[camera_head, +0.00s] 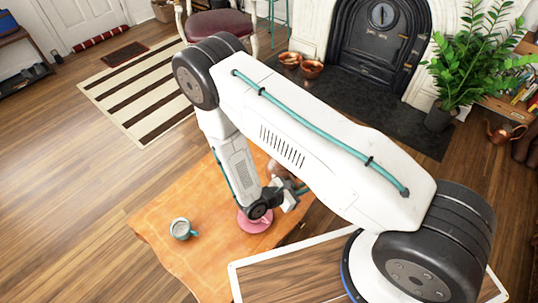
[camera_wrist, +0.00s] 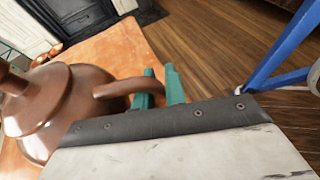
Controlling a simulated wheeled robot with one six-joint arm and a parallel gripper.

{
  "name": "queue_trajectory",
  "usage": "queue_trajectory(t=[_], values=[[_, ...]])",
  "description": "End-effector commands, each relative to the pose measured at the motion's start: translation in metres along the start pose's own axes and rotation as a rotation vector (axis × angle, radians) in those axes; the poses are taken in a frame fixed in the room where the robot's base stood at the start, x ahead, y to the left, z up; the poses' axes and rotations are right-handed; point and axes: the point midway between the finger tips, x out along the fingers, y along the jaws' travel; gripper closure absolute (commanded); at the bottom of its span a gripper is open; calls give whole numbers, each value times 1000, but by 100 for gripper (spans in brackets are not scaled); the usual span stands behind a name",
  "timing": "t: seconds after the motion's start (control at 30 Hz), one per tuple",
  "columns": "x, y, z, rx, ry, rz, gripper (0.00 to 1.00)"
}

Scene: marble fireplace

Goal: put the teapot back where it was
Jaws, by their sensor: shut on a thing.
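The brown teapot (camera_wrist: 62,105) fills the left of the wrist view, its curved handle reaching to the right. My gripper (camera_wrist: 160,88), with teal fingers, is shut on this handle. In the head view my gripper (camera_head: 296,193) is over the orange-covered table (camera_head: 210,262), and a small part of the teapot (camera_head: 274,168) shows behind my arm. Most of the teapot is hidden there. I cannot tell whether its base touches the table.
A grey-teal mug (camera_head: 181,228) stands on the table's left part. A pink dish (camera_head: 246,223) is close below my wrist, partly hidden. A white-framed panel (camera_head: 245,281) lies at the front right. Bare table shows around the mug.

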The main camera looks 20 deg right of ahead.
Motion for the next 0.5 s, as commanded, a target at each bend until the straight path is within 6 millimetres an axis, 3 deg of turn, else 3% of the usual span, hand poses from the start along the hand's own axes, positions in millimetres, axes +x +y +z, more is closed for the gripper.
queue_trajectory(t=[0.3, 0.5], values=[[1, 3, 0, 2, 0, 0, 100], [9, 35, 1, 7, 1, -1, 100]])
